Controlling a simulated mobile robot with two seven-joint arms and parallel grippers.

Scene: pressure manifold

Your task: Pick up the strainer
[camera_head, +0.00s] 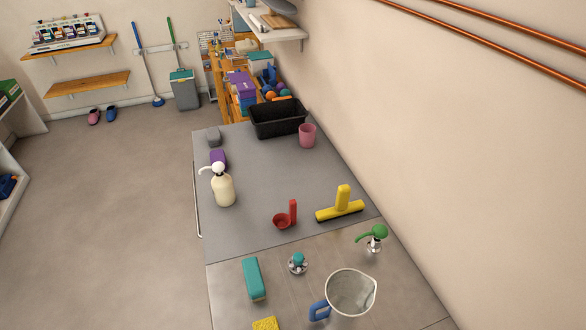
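No thing is plainly marked as the strainer. A small round metal piece with a teal knob (298,262), which looks like a sink strainer, sits on the near, lighter part of the counter. A red cup-shaped piece with an upright handle (283,221) stands behind it on the grey counter; from here I cannot tell if it is a scoop or a strainer. Both stand free, with nothing touching them. Neither of my grippers is in view.
Around them are a teal block (254,278), a clear jug with blue handle (350,291), a green-topped sprayer (374,238), a yellow squeegee (341,207) and a cream pump bottle (223,188). A black bin (278,118) and pink cup (307,136) stand at the back.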

